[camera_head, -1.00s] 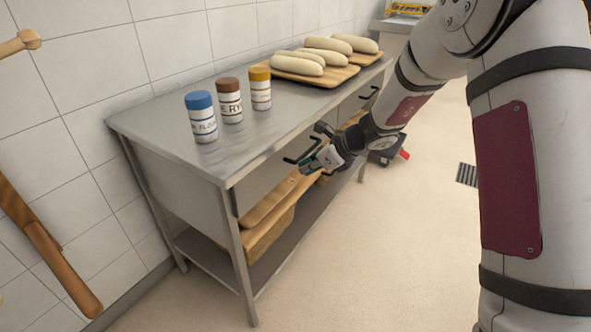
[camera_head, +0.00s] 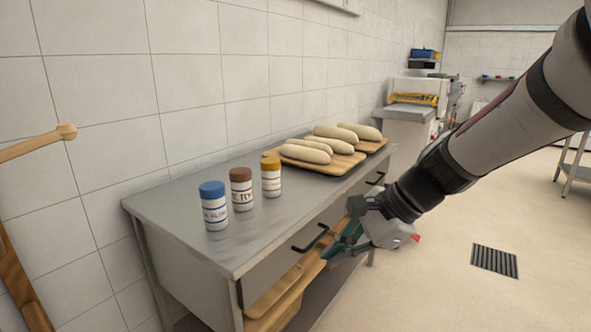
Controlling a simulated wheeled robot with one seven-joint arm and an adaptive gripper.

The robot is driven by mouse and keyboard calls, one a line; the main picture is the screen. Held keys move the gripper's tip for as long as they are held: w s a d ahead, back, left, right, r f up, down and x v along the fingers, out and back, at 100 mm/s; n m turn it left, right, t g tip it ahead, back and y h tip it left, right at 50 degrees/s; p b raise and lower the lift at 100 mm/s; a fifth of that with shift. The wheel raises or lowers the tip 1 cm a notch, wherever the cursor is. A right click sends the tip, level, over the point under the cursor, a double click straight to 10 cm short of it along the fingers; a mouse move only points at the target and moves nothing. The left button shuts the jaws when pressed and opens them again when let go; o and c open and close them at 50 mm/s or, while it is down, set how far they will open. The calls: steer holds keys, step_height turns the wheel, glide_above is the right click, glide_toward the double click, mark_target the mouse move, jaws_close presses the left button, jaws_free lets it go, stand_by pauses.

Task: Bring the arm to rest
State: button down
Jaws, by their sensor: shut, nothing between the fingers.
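My gripper (camera_head: 338,246) is at the front of the steel table (camera_head: 180,215), beside its drawer fronts and below the tabletop edge. Its dark green fingers point left and down, near a black drawer handle (camera_head: 310,238). The fingers are shut and hold nothing. I cannot tell from this view whether they touch the table. My arm comes in from the upper right and slopes down to the gripper.
Three jars with blue (camera_head: 213,206), brown (camera_head: 241,189) and yellow (camera_head: 271,178) lids stand on the table. Wooden boards (camera_head: 335,166) with several pale loaves (camera_head: 305,153) lie behind them. A floor grate (camera_head: 494,261) lies at right amid open floor. A machine (camera_head: 412,108) stands behind.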

steer(key=s+d+r+n+g+h, duration=0.1)
steer(key=s+d+n+h, duration=0.45)
steer(key=s, duration=0.95)
steer(key=s+d+r+n+g+h, duration=0.1)
steer(key=s+d+n+h, duration=0.1)
steer(key=s+d+n, duration=0.9)
steer(key=s+a+r+m+t+p, duration=0.1)
steer(key=a+r+p, duration=0.1)
steer(key=r+p, duration=0.6)
steer(key=s+a+r+m+t+p, duration=0.1)
steer(key=a+r+t+p, duration=0.1)
steer(key=r+p, duration=0.7)
steer(key=shift+s+a+r+t, duration=0.35)
steer(key=shift+a+r, duration=0.2)
steer(key=shift+r, duration=0.25)
steer(key=shift+y, duration=0.25)
